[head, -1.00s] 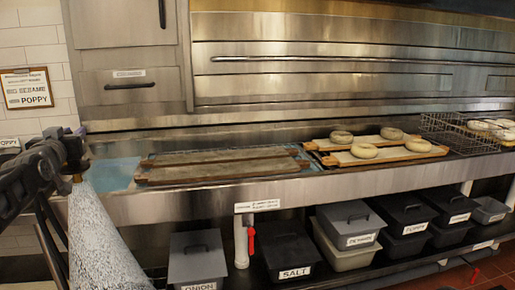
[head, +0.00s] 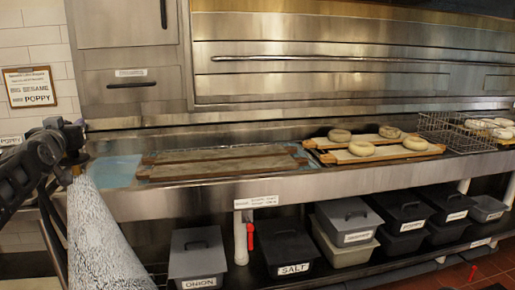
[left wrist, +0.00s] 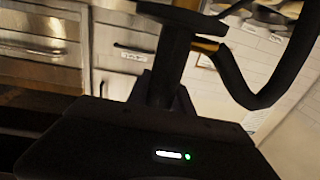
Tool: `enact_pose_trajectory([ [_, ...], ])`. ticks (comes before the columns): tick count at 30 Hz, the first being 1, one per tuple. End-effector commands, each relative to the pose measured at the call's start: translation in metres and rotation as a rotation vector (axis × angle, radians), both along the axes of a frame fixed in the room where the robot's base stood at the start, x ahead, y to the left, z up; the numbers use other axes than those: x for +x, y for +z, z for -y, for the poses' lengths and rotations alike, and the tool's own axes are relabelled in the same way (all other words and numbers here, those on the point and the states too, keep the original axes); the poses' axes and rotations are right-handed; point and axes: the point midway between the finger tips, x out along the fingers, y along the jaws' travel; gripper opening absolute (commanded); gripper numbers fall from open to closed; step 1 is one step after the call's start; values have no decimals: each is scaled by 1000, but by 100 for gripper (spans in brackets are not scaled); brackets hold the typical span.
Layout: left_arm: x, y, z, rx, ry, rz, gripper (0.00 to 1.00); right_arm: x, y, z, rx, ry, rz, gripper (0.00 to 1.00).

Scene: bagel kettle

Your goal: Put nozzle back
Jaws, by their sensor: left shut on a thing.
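My left gripper (head: 70,150) is at the left edge of the head view, shut on the dark spray nozzle (head: 74,166). The nozzle points down, and a white speckled cone like a water spray (head: 98,235) spreads below it. A black hose (head: 52,225) hangs beside the spray. In the left wrist view a dark upright part stands in front of the gripper, with a brass piece (left wrist: 205,45) and a curved black piece (left wrist: 250,95) beside it. The fingertips are hidden there. The nozzle's holder cannot be made out. My right gripper is not in view.
A steel counter (head: 215,203) runs across, with a blue-tinted wet patch (head: 115,170) and empty boards (head: 220,165) on it. Bagels (head: 361,148) lie on boards to the right, beside a wire basket (head: 445,128). Labelled bins (head: 290,250) stand on the shelf below.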

Motion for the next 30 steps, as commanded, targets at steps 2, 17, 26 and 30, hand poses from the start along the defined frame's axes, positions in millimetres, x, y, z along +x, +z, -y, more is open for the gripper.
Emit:
enact_pose_trajectory([
  [2, 1, -1, 5, -1, -2, 3, 0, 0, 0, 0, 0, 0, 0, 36],
  [17, 8, -30, 22, -1, -5, 0, 0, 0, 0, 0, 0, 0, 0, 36],
  [26, 16, -85, 60, 0, -37, -7, 0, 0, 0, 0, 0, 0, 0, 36],
  [30, 16, -143, 103, 0, -77, -7, 0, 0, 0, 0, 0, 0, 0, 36],
])
